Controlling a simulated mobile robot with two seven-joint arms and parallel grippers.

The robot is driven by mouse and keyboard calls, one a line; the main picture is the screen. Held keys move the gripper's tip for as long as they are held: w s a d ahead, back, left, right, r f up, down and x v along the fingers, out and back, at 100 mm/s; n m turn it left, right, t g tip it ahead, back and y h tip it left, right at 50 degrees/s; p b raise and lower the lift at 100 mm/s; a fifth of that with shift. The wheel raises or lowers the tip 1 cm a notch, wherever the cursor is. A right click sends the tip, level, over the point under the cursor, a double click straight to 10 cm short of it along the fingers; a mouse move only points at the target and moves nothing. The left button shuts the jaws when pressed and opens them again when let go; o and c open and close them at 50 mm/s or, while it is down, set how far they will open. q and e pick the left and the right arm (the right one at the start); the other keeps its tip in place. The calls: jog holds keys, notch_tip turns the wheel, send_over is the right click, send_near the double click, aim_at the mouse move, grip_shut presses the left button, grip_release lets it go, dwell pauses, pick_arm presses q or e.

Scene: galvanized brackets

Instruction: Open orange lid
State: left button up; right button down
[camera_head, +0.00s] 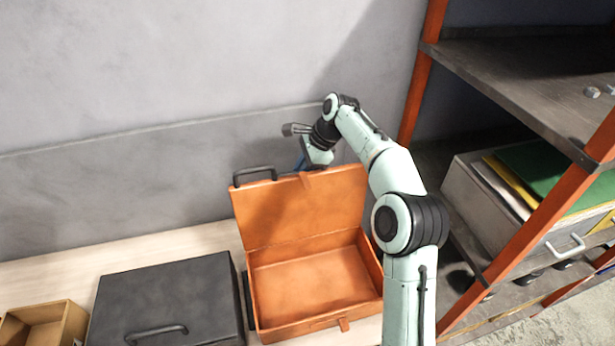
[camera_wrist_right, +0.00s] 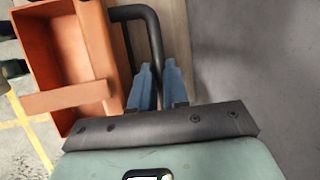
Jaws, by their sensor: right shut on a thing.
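The orange box (camera_head: 315,285) stands on the bench with its inside showing empty. Its orange lid (camera_head: 285,215) is open and stands up at the back, leaning away from the box. A black handle (camera_head: 255,171) sits at the lid's top edge. My right gripper (camera_head: 301,161) is at the lid's top edge, partly hidden behind it. In the right wrist view its blue fingers (camera_wrist_right: 158,75) are on both sides of the black handle (camera_wrist_right: 152,35), shut on it. My left gripper is in no view.
A closed black case (camera_head: 165,290) stands left of the orange box, with a small wooden box (camera_head: 42,325) beyond it. A shelf with orange posts (camera_head: 545,235) rises at the right, close to my right arm. A grey wall (camera_head: 180,120) is behind the bench.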

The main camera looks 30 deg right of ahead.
jog(key=shift+w+d+f, duration=0.2)
jog(key=shift+w+f, duration=0.25)
jog(key=shift+w, duration=0.2)
jog(key=shift+w+d+f, duration=0.15)
jog(key=shift+w+f, duration=0.3)
jog(key=shift+w, duration=0.15)
jog(key=c, duration=1.1)
grip_release()
jog(key=shift+r, duration=0.1)
